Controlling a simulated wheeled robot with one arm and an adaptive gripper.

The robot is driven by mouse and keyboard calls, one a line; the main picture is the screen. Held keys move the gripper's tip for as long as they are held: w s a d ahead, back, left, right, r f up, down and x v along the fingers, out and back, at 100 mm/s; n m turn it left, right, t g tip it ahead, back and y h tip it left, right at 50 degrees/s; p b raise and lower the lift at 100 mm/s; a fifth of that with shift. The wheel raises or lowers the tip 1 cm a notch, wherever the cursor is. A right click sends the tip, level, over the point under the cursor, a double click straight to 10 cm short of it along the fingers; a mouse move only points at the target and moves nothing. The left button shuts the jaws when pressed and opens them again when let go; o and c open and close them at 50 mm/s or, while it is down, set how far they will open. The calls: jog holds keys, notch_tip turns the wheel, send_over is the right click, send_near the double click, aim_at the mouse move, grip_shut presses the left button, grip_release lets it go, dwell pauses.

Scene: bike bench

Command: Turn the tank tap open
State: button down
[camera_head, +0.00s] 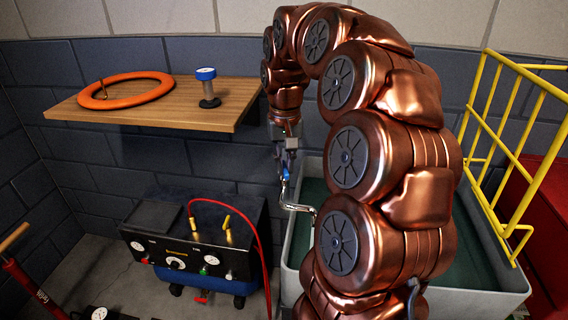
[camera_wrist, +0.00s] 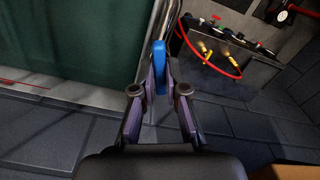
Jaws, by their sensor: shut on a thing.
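The tank tap has a blue handle (camera_wrist: 159,66), which stands between my gripper's two fingers in the wrist view. My gripper (camera_wrist: 160,80) is shut on this handle. In the head view my gripper (camera_head: 285,165) points down at the tap, with a bit of the blue handle (camera_head: 287,177) showing under it. The tap's bent metal pipe (camera_head: 298,207) runs down and to the right at the tank's edge. The grey tank (camera_head: 291,260) holds dark green water and is partly hidden by my arm.
A wooden shelf (camera_head: 150,115) on the wall carries an orange ring (camera_head: 127,91) and a blue-capped part (camera_head: 207,88). A compressor (camera_head: 195,245) with gauges and a red hose (camera_head: 262,255) stands left of the tank. A yellow rack (camera_head: 520,150) rises at the right.

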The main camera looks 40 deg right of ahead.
jog(key=n, duration=0.3)
jog(key=shift+n, duration=0.4)
jog(key=n+p, duration=0.1)
jog(key=n, duration=0.2)
jog(key=shift+r+n, duration=0.1)
jog(key=shift+n, duration=0.2)
jog(key=n+p, duration=0.1)
jog(key=n, duration=0.2)
jog(key=shift+n, duration=0.3)
jog(key=shift+n+p, duration=0.45)
jog(key=shift+n, duration=1.35)
jog(key=c, duration=1.2)
grip_release()
